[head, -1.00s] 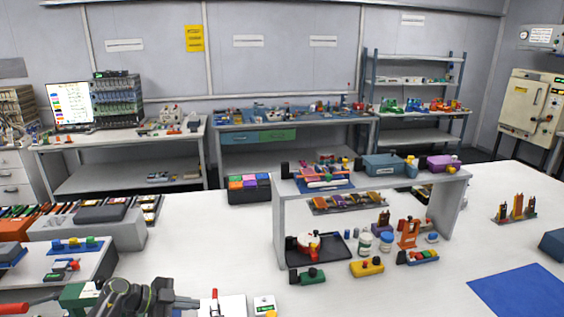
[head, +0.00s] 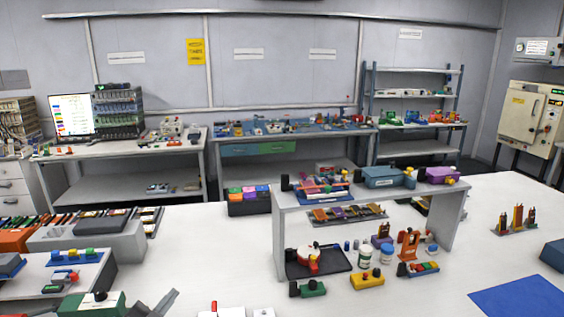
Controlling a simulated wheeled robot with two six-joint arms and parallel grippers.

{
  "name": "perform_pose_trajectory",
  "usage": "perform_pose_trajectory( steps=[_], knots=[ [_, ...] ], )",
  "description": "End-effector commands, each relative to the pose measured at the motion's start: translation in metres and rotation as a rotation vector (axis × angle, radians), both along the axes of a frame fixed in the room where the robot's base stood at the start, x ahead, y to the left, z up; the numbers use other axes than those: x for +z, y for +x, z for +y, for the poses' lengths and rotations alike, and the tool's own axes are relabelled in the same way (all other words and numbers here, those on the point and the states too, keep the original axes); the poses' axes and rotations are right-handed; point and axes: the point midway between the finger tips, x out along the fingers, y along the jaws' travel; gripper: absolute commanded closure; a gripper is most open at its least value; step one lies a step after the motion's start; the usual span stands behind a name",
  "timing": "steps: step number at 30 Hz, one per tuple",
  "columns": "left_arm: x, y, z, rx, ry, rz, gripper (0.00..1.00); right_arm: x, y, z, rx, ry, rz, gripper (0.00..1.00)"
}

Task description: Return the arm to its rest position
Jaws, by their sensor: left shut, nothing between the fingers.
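My left gripper (head: 165,304) shows only as a small grey tip at the bottom edge of the head view. It is shut and empty, low over the front of the white bench (head: 190,250). It sits just right of a green block with a black knob (head: 92,304). The rest of the left arm is out of the picture. My right gripper is not in view.
A grey riser shelf (head: 279,235) with several small tools stands at the middle right. A stepped grey rack (head: 120,243) is on the left. A blue mat (head: 520,298) lies at the front right.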

Motion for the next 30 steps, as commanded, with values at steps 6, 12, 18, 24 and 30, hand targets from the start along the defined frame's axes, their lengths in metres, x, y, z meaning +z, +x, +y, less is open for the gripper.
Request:
perform_pose_trajectory(
  steps=[6, 12, 18, 24, 30],
  knots=[
    [0.002, -0.049, 0.048, 0.348, -0.129, 0.019, 1.0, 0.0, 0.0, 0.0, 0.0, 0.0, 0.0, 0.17],
    [-0.019, -0.11, 0.084, 0.629, -0.229, 0.18, 1.0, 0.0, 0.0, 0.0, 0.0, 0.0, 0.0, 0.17],
    [-0.052, -0.188, 0.096, 0.826, -0.301, 0.456, 1.0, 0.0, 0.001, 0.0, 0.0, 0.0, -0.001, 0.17],
    [-0.08, -0.272, 0.079, 0.905, -0.333, 0.796, 1.0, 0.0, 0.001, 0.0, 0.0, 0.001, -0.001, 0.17],
    [-0.089, -0.334, 0.054, 0.887, -0.33, 1.051, 1.0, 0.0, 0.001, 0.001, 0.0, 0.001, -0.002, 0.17]
  ],
)
